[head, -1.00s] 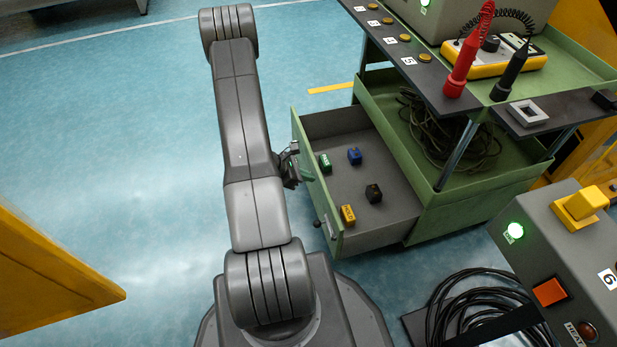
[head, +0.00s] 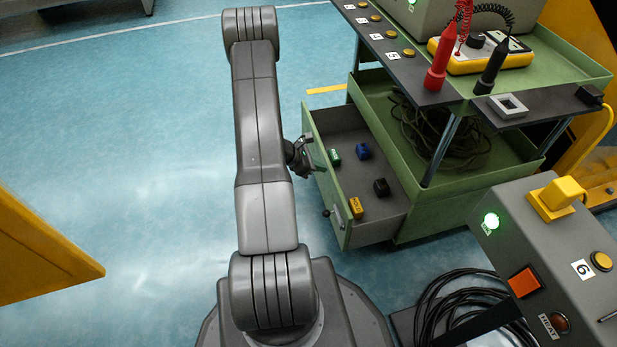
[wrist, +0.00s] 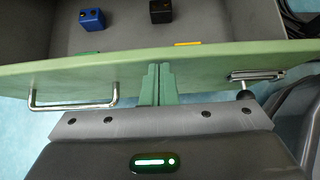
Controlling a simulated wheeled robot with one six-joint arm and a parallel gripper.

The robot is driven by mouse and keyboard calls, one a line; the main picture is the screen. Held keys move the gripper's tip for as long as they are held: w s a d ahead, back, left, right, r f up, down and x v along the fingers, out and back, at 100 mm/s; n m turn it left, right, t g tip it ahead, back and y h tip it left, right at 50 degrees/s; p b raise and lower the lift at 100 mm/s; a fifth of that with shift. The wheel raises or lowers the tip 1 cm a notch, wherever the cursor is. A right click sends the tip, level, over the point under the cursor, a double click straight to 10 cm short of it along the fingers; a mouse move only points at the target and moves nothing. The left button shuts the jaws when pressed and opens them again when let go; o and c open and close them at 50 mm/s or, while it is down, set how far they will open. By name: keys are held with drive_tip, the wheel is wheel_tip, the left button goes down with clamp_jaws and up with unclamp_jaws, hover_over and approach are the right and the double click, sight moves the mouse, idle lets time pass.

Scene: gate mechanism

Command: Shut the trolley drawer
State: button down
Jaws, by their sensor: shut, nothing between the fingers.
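The trolley drawer (head: 341,200) is green with a grey inside and stands partly pulled out of the green trolley (head: 430,195). In the wrist view, its front panel (wrist: 215,62) crosses the picture, with a bar handle (wrist: 75,104) at left and a metal fitting (wrist: 258,75) at right. My gripper (head: 312,165) is at the outer face of the drawer front. In the wrist view, its fingers (wrist: 157,77) are shut together, empty, and appear to meet the panel between handle and fitting. Exact contact is hard to tell.
Small green, blue, black and yellow blocks lie in the drawer, including the blue block (head: 363,151). Coiled cable (head: 445,130) lies on the trolley shelf. A grey console (head: 545,250) and black cables (head: 465,305) stand at right.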

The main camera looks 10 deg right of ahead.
drive_tip(key=d+b, duration=0.5)
drive_tip(key=d, duration=1.5)
drive_tip(key=shift+w+b, duration=0.35)
drive_tip(key=shift+w, duration=0.1)
drive_tip(key=shift+d+r, duration=0.15)
